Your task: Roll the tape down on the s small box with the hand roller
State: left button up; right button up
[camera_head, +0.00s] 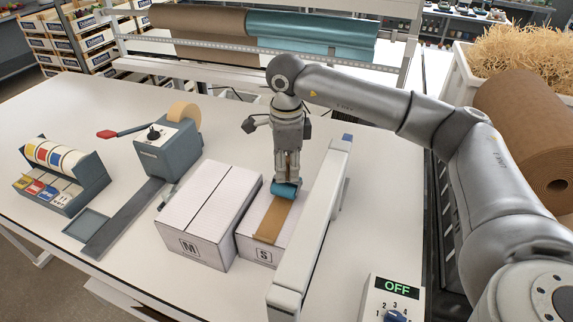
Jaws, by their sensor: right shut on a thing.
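The small white box marked S (245,246) stands on the table, right of the larger box marked M (208,212). A strip of brown tape (272,222) runs along the top of the S box and ends near its front edge. My right gripper (287,178) points down over the far end of the S box. It is shut on the hand roller, whose blue cylinder (285,189) is at the far end of the tape. I cannot tell whether the roller presses on the tape. The roller's handle is mostly hidden by the fingers. My left gripper is not in view.
A long grey sealer bar (312,232) stands close right of the S box. A control panel reading OFF (395,290) is at the front right. A tape dispenser (168,145) and a label dispenser (62,175) stand to the left. Paper rolls (310,35) hang behind.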

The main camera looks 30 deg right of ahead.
dwell(0.3)
jog(key=shift+f+b, duration=0.6)
dwell(0.4)
dwell(0.4)
jog(key=shift+s+a+f, duration=0.1)
jog(key=shift+s+a, duration=0.55)
jog(key=shift+s+a+b, duration=0.3)
jog(key=shift+s+a, duration=0.6)
jog(key=shift+a, duration=0.1)
jog(key=shift+s+a+b, duration=0.45)
jog(key=shift+s+a, duration=0.85)
jog(key=shift+a, duration=0.15)
jog(key=shift+s+a+b, duration=0.45)
jog(key=shift+s+a, duration=1.05)
jog(key=shift+a, duration=0.25)
